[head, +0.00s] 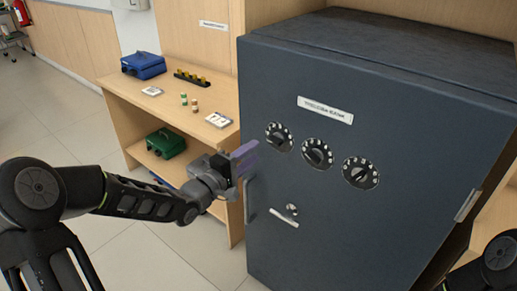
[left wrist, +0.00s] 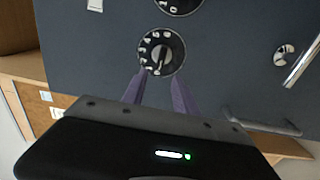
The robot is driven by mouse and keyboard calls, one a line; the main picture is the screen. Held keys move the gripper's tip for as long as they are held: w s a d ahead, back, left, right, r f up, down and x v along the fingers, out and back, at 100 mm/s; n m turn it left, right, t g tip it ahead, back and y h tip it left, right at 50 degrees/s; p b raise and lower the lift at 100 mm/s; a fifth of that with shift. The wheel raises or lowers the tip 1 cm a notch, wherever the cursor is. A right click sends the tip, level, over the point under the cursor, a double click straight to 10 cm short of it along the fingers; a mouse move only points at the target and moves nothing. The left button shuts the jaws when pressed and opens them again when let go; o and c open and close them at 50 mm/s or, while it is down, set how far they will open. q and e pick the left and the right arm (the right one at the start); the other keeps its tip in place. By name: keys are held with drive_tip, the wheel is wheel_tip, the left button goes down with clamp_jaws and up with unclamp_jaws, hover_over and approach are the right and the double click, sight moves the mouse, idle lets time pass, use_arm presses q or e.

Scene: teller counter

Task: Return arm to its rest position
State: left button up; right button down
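My left gripper (head: 245,158) is in front of the upper left part of the dark grey safe door (head: 350,225), left of the leftmost dial (head: 279,137). In the left wrist view, the two purple fingers of my left gripper (left wrist: 160,88) are apart with nothing between them. They point toward a numbered dial (left wrist: 161,52), and a gap to it seems to remain. My left arm (head: 130,195) reaches in from the left, bent at the elbow. Part of my right arm (head: 495,262) shows at the lower right edge; its gripper is out of view.
The safe has a middle dial (head: 317,153), a right dial (head: 361,172), a small lever (head: 286,215) and a long vertical handle (head: 247,199). A wooden shelf unit (head: 185,75) left of it holds a blue box (head: 143,65) and a green box (head: 166,143).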

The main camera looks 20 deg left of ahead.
use_arm(q)
drive_tip(key=shift+s, duration=0.2)
idle(0.4)
drive_tip(key=s+f+m+g+y, duration=0.2)
drive_tip(key=s+f+m+g, duration=0.15)
drive_tip(key=f, duration=0.75)
drive_tip(key=s+f+m+g+y, duration=0.1)
drive_tip(key=s+f+m+g, duration=0.25)
drive_tip(key=f, duration=0.75)
drive_tip(key=s+d+f+m+g, duration=0.1)
drive_tip(key=s+d+f+g, duration=0.2)
drive_tip(key=s, duration=0.6)
drive_tip(key=s+d+f+m+g, duration=0.2)
drive_tip(key=s+d+f+g, duration=0.1)
drive_tip(key=s+d+f, duration=0.4)
drive_tip(key=s+d+f+m+g, duration=0.2)
drive_tip(key=s+f, duration=0.5)
drive_tip(key=s, duration=0.4)
drive_tip(key=d+g, duration=0.1)
drive_tip(key=d, duration=0.1)
drive_tip(key=shift+s+d+f, duration=0.25)
drive_tip(key=shift+d+f, duration=0.05)
drive_tip(key=shift+d, duration=0.1)
